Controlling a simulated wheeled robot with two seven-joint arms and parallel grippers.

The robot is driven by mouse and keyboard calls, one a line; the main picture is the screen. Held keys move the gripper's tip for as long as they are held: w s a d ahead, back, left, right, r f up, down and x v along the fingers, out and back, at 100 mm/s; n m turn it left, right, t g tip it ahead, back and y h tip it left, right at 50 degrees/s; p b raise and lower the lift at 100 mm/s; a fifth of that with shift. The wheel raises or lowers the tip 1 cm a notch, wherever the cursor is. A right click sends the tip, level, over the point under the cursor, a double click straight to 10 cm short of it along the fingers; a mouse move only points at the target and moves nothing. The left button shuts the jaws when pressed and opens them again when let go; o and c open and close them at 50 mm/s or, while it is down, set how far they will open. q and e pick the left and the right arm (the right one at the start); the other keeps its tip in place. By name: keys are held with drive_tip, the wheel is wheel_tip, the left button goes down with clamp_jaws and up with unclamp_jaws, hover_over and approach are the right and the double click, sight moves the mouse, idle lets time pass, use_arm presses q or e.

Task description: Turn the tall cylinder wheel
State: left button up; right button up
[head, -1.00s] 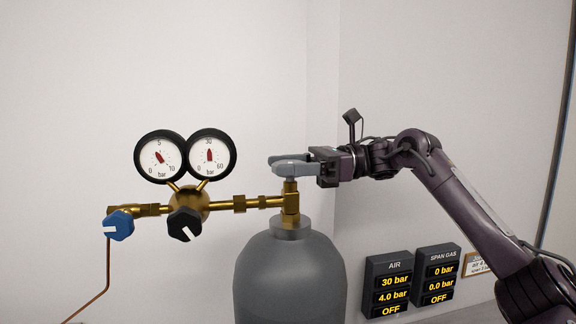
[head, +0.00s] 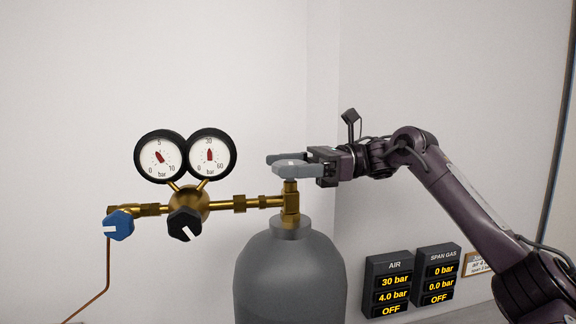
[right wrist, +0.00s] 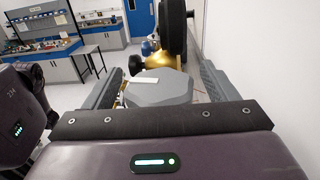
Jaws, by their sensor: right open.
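The tall grey cylinder (head: 290,275) stands below a brass valve (head: 291,205), its lower part cut off by the frame. The valve's grey wheel (head: 292,171) sits on top. In the right wrist view the wheel (right wrist: 160,88) is a grey, many-sided knob with a white mark. My right gripper (head: 288,164) reaches in from the right at wheel height. It is open, with the wheel between its fingers, one on each side in the right wrist view. Whether a finger touches the wheel I cannot tell. My left gripper is not in view.
Two round gauges (head: 186,156), a black knob (head: 184,224) and a blue knob (head: 119,225) are on the brass line to the left. AIR (head: 389,284) and SPAN GAS (head: 437,276) displays are at the lower right. A plain wall stands behind.

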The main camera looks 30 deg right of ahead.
drive_tip(key=shift+d, duration=0.15)
drive_tip(key=v, duration=0.7)
drive_tip(key=shift+d, duration=0.3)
drive_tip(key=shift+f, duration=0.1)
idle(0.4)
